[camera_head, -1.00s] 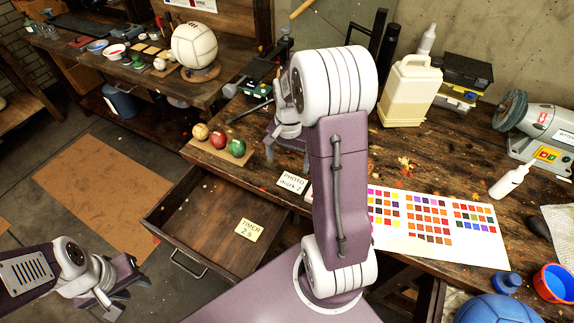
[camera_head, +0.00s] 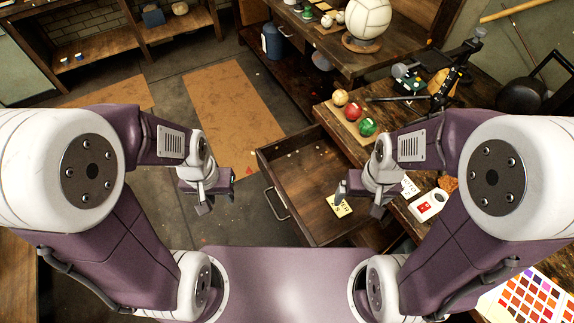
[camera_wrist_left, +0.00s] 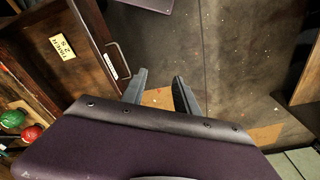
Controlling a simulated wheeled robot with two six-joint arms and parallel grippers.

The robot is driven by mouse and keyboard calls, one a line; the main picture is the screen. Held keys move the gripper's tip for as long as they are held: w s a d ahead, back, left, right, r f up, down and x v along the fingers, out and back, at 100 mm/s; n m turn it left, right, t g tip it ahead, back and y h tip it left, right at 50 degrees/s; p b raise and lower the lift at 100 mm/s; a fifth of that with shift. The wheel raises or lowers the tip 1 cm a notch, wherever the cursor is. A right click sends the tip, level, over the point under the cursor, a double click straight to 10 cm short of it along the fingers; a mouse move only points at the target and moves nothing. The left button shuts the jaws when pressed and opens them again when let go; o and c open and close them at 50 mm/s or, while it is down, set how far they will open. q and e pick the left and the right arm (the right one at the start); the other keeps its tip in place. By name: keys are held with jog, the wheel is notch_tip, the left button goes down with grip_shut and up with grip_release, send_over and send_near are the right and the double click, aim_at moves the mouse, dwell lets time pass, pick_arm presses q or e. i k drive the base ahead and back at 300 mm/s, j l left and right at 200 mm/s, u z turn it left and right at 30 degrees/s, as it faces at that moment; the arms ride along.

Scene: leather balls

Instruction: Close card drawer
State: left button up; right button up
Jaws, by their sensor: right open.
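The wooden drawer (camera_head: 296,160) stands pulled out of the workbench. Its metal handle (camera_head: 277,204) is on the front panel, facing left. A yellow card (camera_head: 336,209) marked as a timer lies inside it, partly covered by my right gripper. My left gripper (camera_head: 204,209) is open and empty, left of the drawer front and apart from the handle. In the left wrist view its two fingers (camera_wrist_left: 160,92) are spread, with the handle (camera_wrist_left: 119,60) just to their left. My right gripper (camera_head: 358,205) is open over the drawer's right part; contact cannot be told.
The workbench (camera_head: 480,115) holds red, green and cream balls (camera_head: 352,111) on a small board, a white card (camera_head: 409,186) and a colour chart (camera_head: 528,297). A second bench (camera_head: 400,45) with a large white ball (camera_head: 368,18) stands behind. The floor (camera_head: 225,225) left of the drawer is clear.

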aim_at(301, 170)
jog(key=k+j+z, duration=0.15)
jog(key=z, duration=0.25)
jog(key=k+j+z, duration=0.2)
jog(key=j+z, duration=0.15)
